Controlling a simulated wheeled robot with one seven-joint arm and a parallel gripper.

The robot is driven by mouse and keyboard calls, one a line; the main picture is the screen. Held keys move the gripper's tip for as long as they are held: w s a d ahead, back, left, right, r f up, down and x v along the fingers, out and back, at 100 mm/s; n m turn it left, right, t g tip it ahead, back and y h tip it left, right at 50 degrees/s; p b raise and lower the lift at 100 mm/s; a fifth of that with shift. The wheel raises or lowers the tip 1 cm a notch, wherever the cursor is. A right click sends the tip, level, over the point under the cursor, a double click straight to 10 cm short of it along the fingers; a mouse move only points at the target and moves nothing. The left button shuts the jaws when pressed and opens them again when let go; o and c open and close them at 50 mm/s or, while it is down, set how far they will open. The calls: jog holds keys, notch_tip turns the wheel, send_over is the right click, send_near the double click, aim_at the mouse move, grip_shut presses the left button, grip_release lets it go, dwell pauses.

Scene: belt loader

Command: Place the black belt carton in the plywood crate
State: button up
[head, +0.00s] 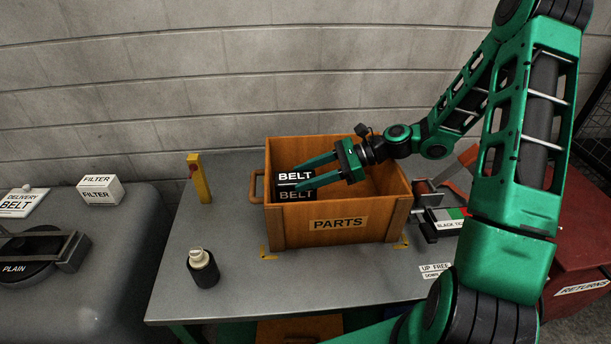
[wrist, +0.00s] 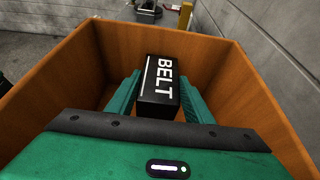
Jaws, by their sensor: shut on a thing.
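The black belt carton (head: 294,184), marked BELT in white, is inside the plywood crate (head: 292,230), toward its left side. The crate is labelled PARTS and stands on the grey table. My gripper (head: 306,172) reaches into the crate from the right and is shut on the carton. In the wrist view the carton (wrist: 160,85) sits between the two green fingers, with the crate walls (wrist: 235,75) around it. Whether the carton's underside touches the crate floor is hidden.
A black bottle (head: 203,270) stands on the table (head: 230,300) left of the crate. A yellow post (head: 199,178) rises behind it. A white FILTER carton (head: 100,190) sits on the grey unit at left. A red RETURNS bin (head: 580,270) is at right.

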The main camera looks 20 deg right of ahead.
jog(key=shift+f, duration=0.5)
jog(key=o, duration=1.3)
jog(key=shift+r, duration=0.4)
jog(key=v, duration=1.2)
jog(key=shift+s+r, duration=0.1)
jog(key=shift+r, duration=0.05)
